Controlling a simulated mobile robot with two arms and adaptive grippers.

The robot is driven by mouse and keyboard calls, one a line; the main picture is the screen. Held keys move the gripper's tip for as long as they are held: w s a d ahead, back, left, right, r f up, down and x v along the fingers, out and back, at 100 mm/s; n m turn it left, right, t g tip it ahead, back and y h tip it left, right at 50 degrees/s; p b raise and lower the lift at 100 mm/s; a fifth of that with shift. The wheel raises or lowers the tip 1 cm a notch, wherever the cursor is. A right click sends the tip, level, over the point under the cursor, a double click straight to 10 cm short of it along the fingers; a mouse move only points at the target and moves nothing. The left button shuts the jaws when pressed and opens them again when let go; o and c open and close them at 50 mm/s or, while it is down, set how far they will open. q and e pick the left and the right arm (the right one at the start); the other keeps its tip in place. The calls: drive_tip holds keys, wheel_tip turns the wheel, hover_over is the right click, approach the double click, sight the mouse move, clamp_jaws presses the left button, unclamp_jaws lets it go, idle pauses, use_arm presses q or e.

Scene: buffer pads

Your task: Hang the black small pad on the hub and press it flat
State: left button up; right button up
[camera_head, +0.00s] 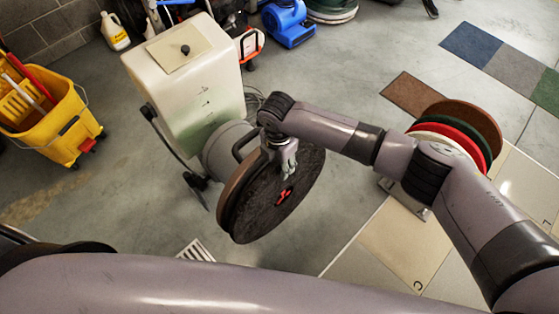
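The black pad (262,205) is a large dark disc on the tilted front of the cream floor machine (185,75). The red hub (284,194) shows through the middle of its face. A brown rim (232,200) shows behind the black disc along its left edge. My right gripper (288,165) is over the upper part of the pad's face, just above the hub. Its fingers look closed together, and I see nothing between them. I cannot tell if they touch the pad. My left arm crosses the bottom of the view, and its gripper is out of view.
A stack of brown, green, red and white pads (465,130) stands at the right, partly behind my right arm. A yellow mop bucket (50,115) is at the left. A blue blower (287,22) and a jug (115,30) are at the back.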

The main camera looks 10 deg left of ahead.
drive_tip(key=shift+d+f, duration=0.1)
drive_tip(key=shift+f, duration=0.05)
drive_tip(key=shift+s+r, duration=0.1)
drive_tip(key=shift+r, duration=3.95)
